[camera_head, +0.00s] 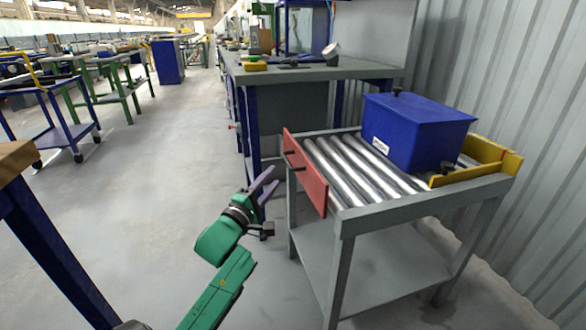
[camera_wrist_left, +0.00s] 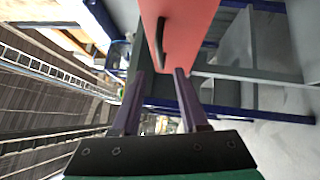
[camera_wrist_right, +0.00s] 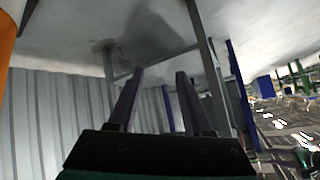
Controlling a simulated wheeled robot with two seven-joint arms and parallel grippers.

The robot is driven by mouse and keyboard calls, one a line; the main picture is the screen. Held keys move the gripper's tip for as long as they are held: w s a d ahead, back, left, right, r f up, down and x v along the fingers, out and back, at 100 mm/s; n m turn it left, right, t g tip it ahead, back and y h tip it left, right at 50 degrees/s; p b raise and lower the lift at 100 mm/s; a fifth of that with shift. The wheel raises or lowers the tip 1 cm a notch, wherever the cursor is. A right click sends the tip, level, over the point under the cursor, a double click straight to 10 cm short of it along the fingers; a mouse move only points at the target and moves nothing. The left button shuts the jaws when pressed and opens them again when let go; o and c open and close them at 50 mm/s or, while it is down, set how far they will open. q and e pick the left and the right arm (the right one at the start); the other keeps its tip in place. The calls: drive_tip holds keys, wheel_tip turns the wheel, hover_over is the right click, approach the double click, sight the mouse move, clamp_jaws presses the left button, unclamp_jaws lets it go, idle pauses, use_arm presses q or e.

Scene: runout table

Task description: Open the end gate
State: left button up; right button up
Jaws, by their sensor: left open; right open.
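The end gate (camera_head: 307,174) is a red panel standing upright across the left end of the roller table (camera_head: 420,199). A dark handle (camera_head: 292,154) sticks out from its outer face. In the left wrist view the red gate (camera_wrist_left: 183,30) and its dark handle (camera_wrist_left: 161,42) show just ahead of the fingers. My left gripper (camera_head: 268,181) is open and empty, left of the gate and apart from it. My right gripper (camera_wrist_right: 158,75) shows only in its own wrist view, open and empty, facing grey legs and a corrugated wall.
A blue lidded box (camera_head: 415,132) sits on the rollers, beside yellow guides (camera_head: 477,167) at the far right end. A workbench (camera_head: 310,72) stands behind the table. A corrugated wall (camera_head: 500,80) closes the right side. The floor at left is open.

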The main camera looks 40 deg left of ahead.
sight(287, 159)
use_arm(q)
drive_tip(key=b+x, duration=0.1)
drive_tip(key=x, duration=0.8)
drive_tip(key=shift+w+b, duration=0.25)
drive_tip(key=shift+b, duration=0.15)
clamp_jaws()
use_arm(e)
drive_tip(key=a+t, duration=0.1)
drive_tip(key=a+f+t+y, duration=0.1)
drive_tip(key=shift+s+a+f+m+t, duration=0.1)
drive_tip(key=shift+a+f+m+t, duration=0.2)
drive_tip(key=shift+m, duration=0.1)
